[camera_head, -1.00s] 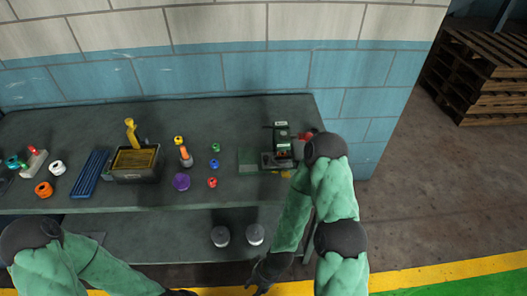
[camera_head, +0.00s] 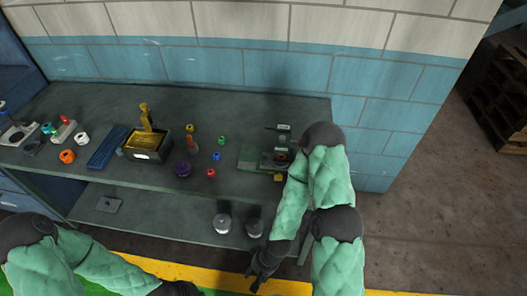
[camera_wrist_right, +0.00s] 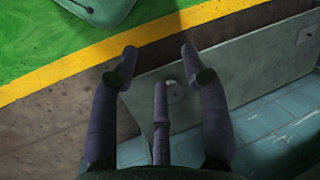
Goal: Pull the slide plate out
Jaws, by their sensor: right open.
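A small green machine (camera_head: 262,158) stands near the right end of the grey bench, with a flat green part on its left and a yellow piece (camera_head: 279,177) at its front. I cannot tell which part is the slide plate; my right arm hides some of the machine. My right gripper (camera_head: 262,270) is below and in front of the bench, well apart from the machine. In the right wrist view the right gripper (camera_wrist_right: 160,62) has its fingers spread with nothing between them. My left gripper (camera_head: 180,289) is at the bottom edge, too cut off to read.
The bench (camera_head: 240,104) also holds a dark box with a yellow part (camera_head: 147,148), a blue ribbed tray (camera_head: 108,147) and several small coloured pieces. Two cylinders (camera_head: 222,223) stand on the lower shelf. A tiled wall is behind; pallets (camera_head: 502,105) stand at right.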

